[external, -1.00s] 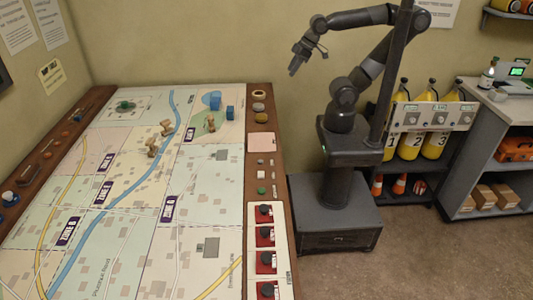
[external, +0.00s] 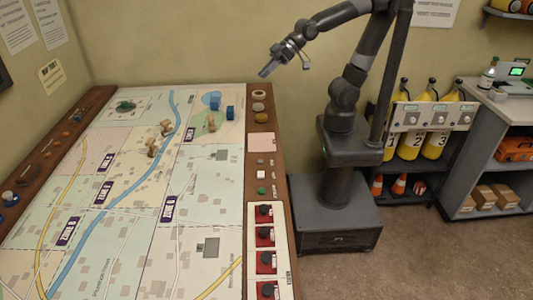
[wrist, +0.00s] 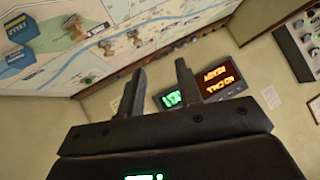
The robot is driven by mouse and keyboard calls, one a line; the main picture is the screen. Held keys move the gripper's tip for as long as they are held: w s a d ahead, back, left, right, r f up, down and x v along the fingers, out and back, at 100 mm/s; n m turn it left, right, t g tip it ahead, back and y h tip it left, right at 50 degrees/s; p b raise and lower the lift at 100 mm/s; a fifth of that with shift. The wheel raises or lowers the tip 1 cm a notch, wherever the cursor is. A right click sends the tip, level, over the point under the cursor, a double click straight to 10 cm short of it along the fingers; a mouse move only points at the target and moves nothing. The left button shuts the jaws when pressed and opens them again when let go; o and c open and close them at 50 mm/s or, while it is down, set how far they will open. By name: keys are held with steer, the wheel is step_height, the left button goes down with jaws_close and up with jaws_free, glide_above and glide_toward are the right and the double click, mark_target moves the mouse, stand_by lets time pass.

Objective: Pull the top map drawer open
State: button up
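I cannot make out any map drawer front in either view. The map table (external: 276,145) shows its top surface, with a printed map, in the external view; the faces below its top are hidden. My gripper (external: 266,71) is held in the air above and beyond the table's far right corner, near the back wall, touching nothing. In the wrist view my gripper (wrist: 160,68) shows two dark fingers standing apart with nothing between them, so it is open.
Wooden figures (external: 153,146), blue pieces (external: 230,112) and a black-knobbed panel (external: 281,245) are on the table. Yellow cylinders (external: 411,146) and a grey shelf unit (external: 487,140) stand at right. The wrist view shows lit screens (wrist: 222,80). Floor at right is clear.

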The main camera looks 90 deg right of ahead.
steer(key=s+a+m+t+y, duration=0.25)
steer(key=a+y, duration=0.45)
steer(key=a, duration=1.9)
steer(key=s+a+f+m+t+y, duration=0.25)
steer(key=s+a+m, duration=0.35)
steer(key=s+a, duration=0.7)
step_height(320, 180, down, 54)
steer(key=shift+g, duration=0.4)
steer(key=x, duration=1)
steer(key=shift+w+d, duration=0.35)
steer(key=shift+w, duration=0.05)
jaws_close()
